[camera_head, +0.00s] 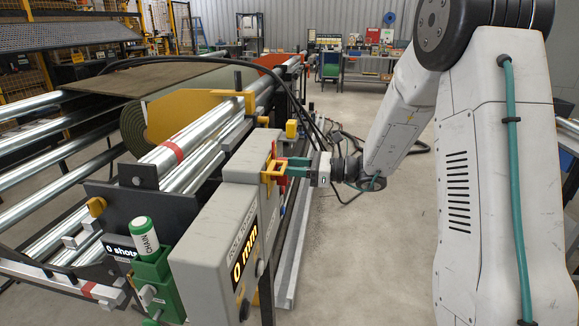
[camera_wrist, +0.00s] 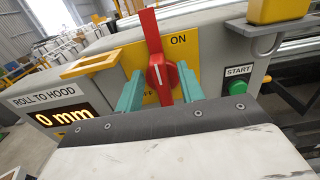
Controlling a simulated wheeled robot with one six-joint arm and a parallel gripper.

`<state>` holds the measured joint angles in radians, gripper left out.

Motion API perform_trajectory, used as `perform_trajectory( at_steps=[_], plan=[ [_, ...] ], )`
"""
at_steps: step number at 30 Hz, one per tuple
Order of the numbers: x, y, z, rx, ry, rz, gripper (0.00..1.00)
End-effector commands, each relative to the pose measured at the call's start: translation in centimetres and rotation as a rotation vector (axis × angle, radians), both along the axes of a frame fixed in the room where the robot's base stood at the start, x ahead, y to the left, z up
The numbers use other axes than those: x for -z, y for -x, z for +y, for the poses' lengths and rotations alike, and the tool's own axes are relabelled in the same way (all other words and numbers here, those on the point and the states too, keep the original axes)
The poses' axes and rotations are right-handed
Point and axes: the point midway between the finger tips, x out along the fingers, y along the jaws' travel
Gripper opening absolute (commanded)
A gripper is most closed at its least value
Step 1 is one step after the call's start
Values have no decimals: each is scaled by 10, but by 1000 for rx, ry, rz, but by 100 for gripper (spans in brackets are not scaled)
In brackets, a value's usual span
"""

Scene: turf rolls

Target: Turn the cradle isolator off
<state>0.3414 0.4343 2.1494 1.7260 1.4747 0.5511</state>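The cradle isolator is a red rotary handle (camera_wrist: 152,35) on a yellow plate (camera_wrist: 184,52) on the grey control box. Its long red lever stands nearly upright in the wrist view, with "ON" printed to the right of its top. The lower lettering is mostly hidden. My gripper (camera_wrist: 160,84) has its teal fingers on either side of the red hub, with yellow plate showing in the gaps. It looks open and not closed on the handle. In the head view my gripper (camera_head: 296,167) reaches the box face from the right, partly covering the red handle (camera_head: 282,158).
A green START button (camera_wrist: 237,88) sits right of the isolator. A "0 mm" display (camera_wrist: 65,115) and a yellow bracket (camera_wrist: 90,64) are to the left. A green holder (camera_head: 152,275) with a CHAIN canister stands front left. Clear floor lies right of the machine.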

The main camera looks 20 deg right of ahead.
Motion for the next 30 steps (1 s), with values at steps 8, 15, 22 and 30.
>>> perform_trajectory(
  at_steps=[8,15,22,30],
  plan=[
    [0,-3,5,0,0,0,38],
    [0,-3,5,0,1,-1,0],
    [0,-2,5,0,5,-8,0],
    [0,0,5,0,53,-92,0]
  ],
)
